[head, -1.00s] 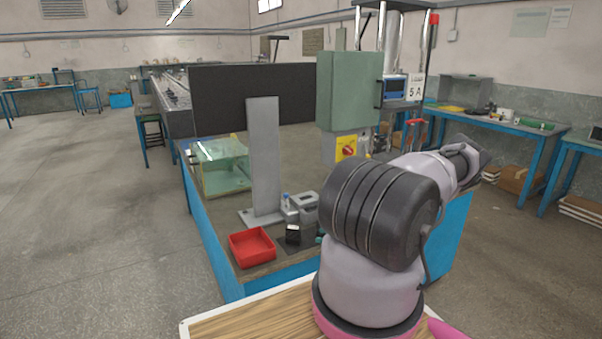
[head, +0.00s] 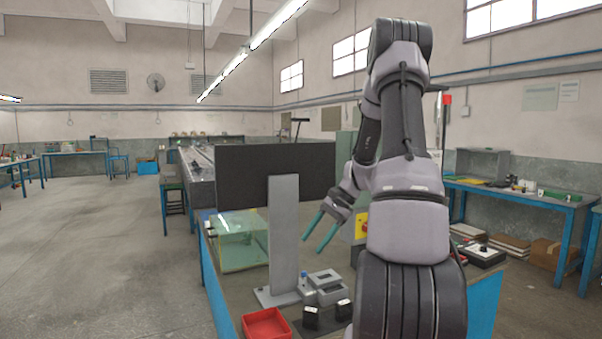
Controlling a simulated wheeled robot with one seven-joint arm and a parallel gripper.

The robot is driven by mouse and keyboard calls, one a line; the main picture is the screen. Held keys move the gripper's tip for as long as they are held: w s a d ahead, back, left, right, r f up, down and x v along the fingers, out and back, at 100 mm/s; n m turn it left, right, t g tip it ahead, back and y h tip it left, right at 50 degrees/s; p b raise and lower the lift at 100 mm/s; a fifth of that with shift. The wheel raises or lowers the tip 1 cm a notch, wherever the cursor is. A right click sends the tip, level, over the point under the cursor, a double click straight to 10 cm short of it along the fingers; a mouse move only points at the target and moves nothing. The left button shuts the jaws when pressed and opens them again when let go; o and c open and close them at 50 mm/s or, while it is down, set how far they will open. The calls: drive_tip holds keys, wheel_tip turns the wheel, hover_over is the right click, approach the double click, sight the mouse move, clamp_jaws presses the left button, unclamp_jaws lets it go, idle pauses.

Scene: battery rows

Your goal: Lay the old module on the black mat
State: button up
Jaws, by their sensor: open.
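My gripper (head: 311,246), with two teal fingers, is open and empty. I cannot tell which is the old one. A dark patch that looks like the black mat (head: 326,325) shows between and under them; my arm hides its right side.
A red tray (head: 266,325) sits at the bench's front left. A grey holder (head: 327,284) stands behind the modules, beside the grey post (head: 284,235). A clear tank (head: 238,240) and a black panel (head: 240,172) are farther back.

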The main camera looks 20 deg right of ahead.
drive_tip(key=s+a+r+n+t+h, duration=0.1)
drive_tip(key=s+a+r+n, duration=0.15)
drive_tip(key=r, duration=0.25)
drive_tip(key=s+a+r+n+h, duration=0.1)
drive_tip(key=s+a+r+h, duration=0.15)
drive_tip(key=r, duration=0.25)
drive_tip(key=s+a+r+n+t+h, duration=0.1)
drive_tip(key=s+a+r, duration=0.2)
drive_tip(key=a+r, duration=0.15)
drive_tip(key=s+a+r+n+t+h, duration=0.1)
drive_tip(key=s+a+r+n+t, duration=0.2)
drive_tip(key=s+r, duration=0.5)
drive_tip(key=s+n+t, duration=0.1)
drive_tip(key=s, duration=0.2)
drive_tip(key=shift+s+a+r, duration=0.25)
drive_tip(key=shift+r, duration=0.05)
